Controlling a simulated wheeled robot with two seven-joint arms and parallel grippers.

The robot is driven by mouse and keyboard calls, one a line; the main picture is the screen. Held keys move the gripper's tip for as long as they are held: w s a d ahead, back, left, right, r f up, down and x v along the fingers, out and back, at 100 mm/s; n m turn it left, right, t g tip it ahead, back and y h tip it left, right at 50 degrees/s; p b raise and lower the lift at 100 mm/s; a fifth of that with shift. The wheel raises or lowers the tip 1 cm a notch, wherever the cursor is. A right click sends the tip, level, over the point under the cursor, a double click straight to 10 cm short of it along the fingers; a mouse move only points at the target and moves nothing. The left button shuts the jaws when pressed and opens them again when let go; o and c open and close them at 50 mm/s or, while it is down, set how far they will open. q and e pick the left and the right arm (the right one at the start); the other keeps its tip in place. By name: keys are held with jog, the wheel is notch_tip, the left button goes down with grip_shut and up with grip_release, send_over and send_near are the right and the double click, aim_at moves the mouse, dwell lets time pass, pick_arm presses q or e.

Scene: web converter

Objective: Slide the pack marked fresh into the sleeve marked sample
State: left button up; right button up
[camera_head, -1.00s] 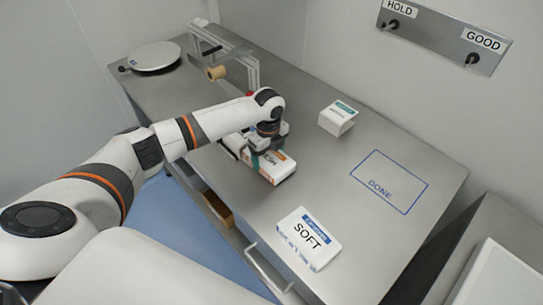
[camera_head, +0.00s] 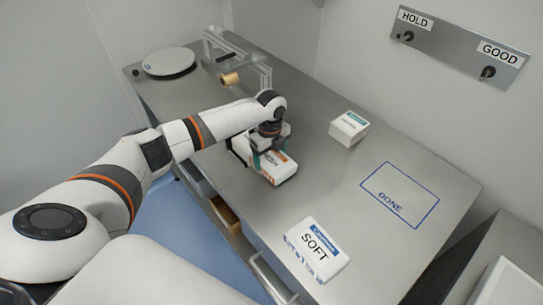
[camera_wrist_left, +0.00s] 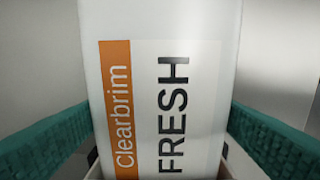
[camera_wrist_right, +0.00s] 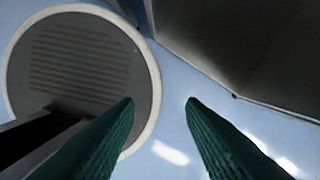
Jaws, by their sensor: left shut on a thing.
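The pack marked FRESH (camera_head: 283,172) is white with an orange band; its label reads "clearbrim FRESH" in the left wrist view (camera_wrist_left: 174,110). My left gripper (camera_head: 268,157) is shut on it over the bench, with green fingers on both sides. Whether the pack touches the bench I cannot tell. A pale, dark-edged thing (camera_head: 239,148) shows just left of the gripper, partly hidden by it; no marking is readable there. I cannot read the word "sample" anywhere. My right gripper (camera_wrist_right: 160,102) is open and empty above the blue floor.
A pack marked SOFT (camera_head: 317,250) lies near the front edge. A white box with a teal label (camera_head: 349,128) stands behind. The blue DONE outline (camera_head: 400,195) is empty. A round plate (camera_head: 168,62) and a metal frame with a tan roll (camera_head: 230,79) stand at the back left.

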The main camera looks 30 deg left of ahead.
aim_at(270, 157)
pick_arm(q)
jog(key=o, duration=1.1)
jog(key=shift+r, duration=0.1)
notch_tip(270, 157, up, 12)
jog(key=b, duration=0.3)
